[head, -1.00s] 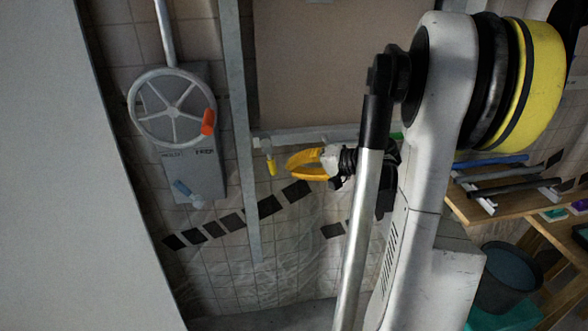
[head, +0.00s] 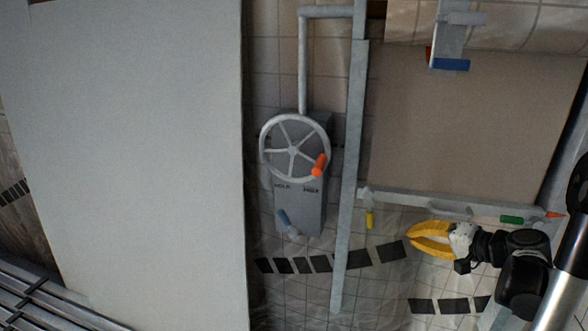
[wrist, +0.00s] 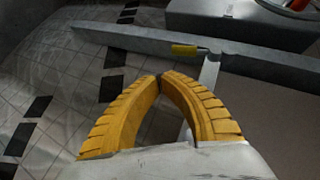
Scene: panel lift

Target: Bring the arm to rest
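My gripper (head: 412,237) is at the lower right in the head view, below the bottom bar of a beige panel (head: 470,130). Its yellow curved fingers point left. In the wrist view, the fingertips (wrist: 160,77) meet with nothing visible between them. A small yellow-tipped lever (head: 369,219) hangs from the panel's lower left corner, left of my fingers and apart from them. It also shows in the wrist view, where the yellow tip (wrist: 184,49) is beyond my fingertips. The upper arm is mostly outside the head view.
A spoked handwheel (head: 293,149) with an orange knob (head: 319,165) is on a grey wall box (head: 312,205) with a blue lever (head: 287,222). A vertical metal rail (head: 348,180) stands between box and panel. A large pale board (head: 130,150) fills the left. A blue-ended bracket (head: 450,64) is above.

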